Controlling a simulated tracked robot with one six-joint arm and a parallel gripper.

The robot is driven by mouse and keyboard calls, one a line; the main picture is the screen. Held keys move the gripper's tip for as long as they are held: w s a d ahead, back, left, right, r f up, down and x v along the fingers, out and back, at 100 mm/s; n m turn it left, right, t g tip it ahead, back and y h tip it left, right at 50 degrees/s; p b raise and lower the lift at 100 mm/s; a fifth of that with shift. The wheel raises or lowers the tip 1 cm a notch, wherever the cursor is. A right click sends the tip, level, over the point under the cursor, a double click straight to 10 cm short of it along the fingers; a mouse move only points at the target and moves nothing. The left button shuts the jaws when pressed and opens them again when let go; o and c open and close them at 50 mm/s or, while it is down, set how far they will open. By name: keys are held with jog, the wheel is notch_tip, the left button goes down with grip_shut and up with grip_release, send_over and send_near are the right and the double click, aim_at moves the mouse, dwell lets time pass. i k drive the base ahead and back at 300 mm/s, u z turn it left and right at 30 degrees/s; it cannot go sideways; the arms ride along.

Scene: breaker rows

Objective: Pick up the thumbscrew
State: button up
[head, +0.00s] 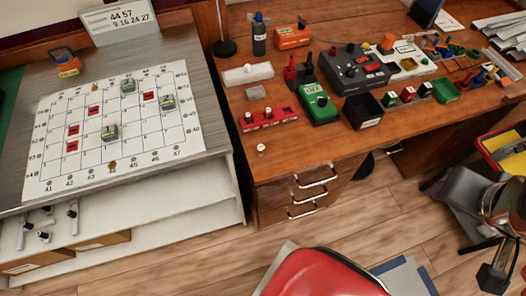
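A small pale knob-like piece (261,150), which looks like the thumbscrew, stands alone near the front edge of the wooden desk (290,170). It is too small to make out its details. My gripper (496,278) is at the lower right edge of the head view, pointing down over the floor. It is far to the right of the small piece and touches nothing that I can see. Its fingers are dark and partly cut off by the frame, so their opening is unclear.
A red holder (268,119), a green device (318,104) and a black bin (363,111) stand behind the piece. A metal-topped bench with a numbered grid sheet (115,125) is at left. A red rounded seat-like shape (325,272) is at bottom centre.

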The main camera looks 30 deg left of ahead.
aim_at(261, 148)
jog(key=k, duration=1.5)
jog(key=u, duration=1.55)
jog(key=i, duration=1)
jog(key=u, duration=0.05)
